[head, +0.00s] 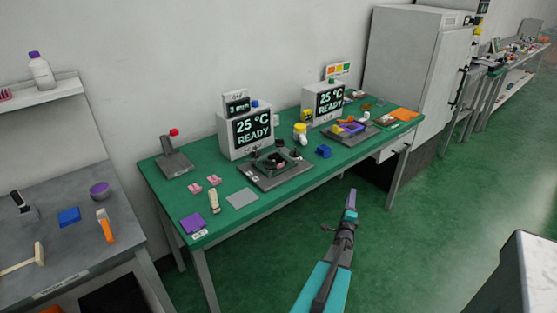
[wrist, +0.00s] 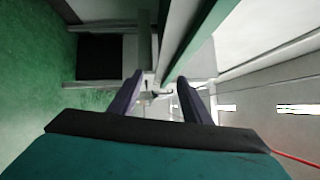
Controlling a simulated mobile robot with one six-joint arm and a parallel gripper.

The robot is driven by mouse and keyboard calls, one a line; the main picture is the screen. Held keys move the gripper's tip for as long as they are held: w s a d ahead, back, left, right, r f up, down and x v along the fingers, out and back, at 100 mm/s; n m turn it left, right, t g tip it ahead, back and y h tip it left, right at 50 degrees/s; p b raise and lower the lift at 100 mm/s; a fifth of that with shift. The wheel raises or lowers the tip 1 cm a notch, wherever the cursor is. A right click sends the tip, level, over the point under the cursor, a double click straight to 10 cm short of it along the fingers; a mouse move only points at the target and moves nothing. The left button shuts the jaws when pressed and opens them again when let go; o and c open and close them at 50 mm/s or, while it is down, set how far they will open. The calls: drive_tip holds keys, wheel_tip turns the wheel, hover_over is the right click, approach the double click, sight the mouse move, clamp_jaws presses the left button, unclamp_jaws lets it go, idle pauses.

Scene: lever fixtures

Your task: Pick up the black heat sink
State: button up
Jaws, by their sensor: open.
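My gripper (head: 351,200) is in front of the green table, over the floor, apart from everything on the table. In the wrist view its two dark fingers (wrist: 160,82) stand apart with nothing between them. I cannot pick out the black heat sink for certain. Dark parts sit on the left grey fixture (head: 256,181) in the middle of the green table (head: 168,200), but they are too small to name. The wrist view shows none of the tabletop objects clearly.
Two READY displays (head: 252,131) stand along the back. A second fixture (head: 360,137) is at the right, with a blue block (head: 323,151) between. A grey plate (head: 242,199) and purple pad (head: 193,223) lie at the front left. Open floor (head: 420,235) lies right of my arm.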

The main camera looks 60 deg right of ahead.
drive_tip(key=w+a+r+n+t+y+b, duration=0.1)
drive_tip(key=w+a+r+n+t, duration=0.2)
drive_tip(key=r+n, duration=0.35)
drive_tip(key=w+r+n+t+y+b, duration=0.1)
drive_tip(key=w+r+n+t, duration=0.35)
drive_tip(key=r, duration=0.25)
drive_tip(key=n+t+y+b, duration=0.2)
drive_tip(key=n+t+y, duration=0.2)
drive_tip(key=n+y, duration=1.05)
approach(279, 159)
drive_tip(key=n+h, duration=0.1)
drive_tip(key=s+a+n+h, duration=0.1)
drive_tip(key=n, duration=0.1)
drive_tip(key=a+n+h, duration=0.1)
drive_tip(key=h, duration=0.1)
drive_tip(key=shift+s+f, duration=0.1)
drive_tip(key=shift+s, duration=0.2)
drive_tip(key=shift+w+a+n+y, duration=0.1)
drive_tip(key=shift+a+n+y, duration=0.25)
drive_tip(key=shift+n, duration=0.3)
drive_tip(key=shift+f, duration=0.1)
drive_tip(key=shift+w, duration=0.1)
drive_tip(key=shift+x, duration=4.05)
drive_tip(key=shift+w+d, duration=0.1)
drive_tip(key=shift+d, duration=0.05)
